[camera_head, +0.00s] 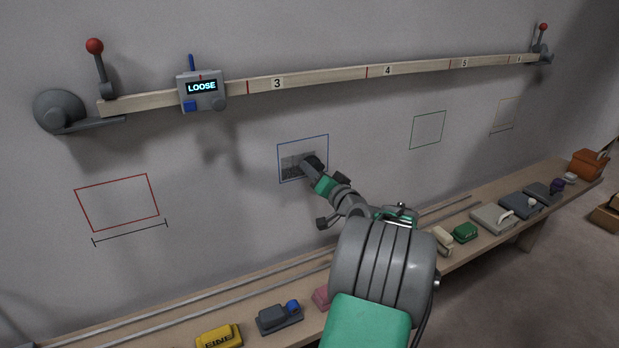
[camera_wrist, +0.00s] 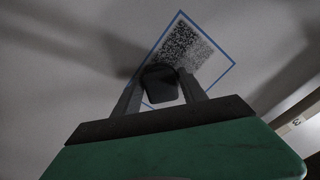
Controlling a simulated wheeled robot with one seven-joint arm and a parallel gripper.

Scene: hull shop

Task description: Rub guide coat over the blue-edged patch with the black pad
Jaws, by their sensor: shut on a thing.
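The blue-edged patch (camera_head: 320,146) is a blue outlined rectangle on the grey wall, below the wooden rail. Dark speckled guide coat (camera_head: 289,169) covers part of its inside; in the wrist view the speckled coat (camera_wrist: 181,44) lies toward one corner within the blue outline. My gripper (camera_head: 312,166) is at the patch. In the wrist view my gripper (camera_wrist: 160,84) is shut on the black pad (camera_wrist: 160,85), which is at the patch's lower part. I cannot tell whether the pad touches the wall. The arm hides part of the patch's lower right.
The wooden rail (camera_head: 330,78) with numbered marks runs above, carrying a box reading LOOSE (camera_head: 202,90). A red outline (camera_head: 117,203) is at left, a green one (camera_head: 428,130) at right. The bench (camera_head: 165,312) below holds a yellow FINE block (camera_head: 219,337) and several other tools.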

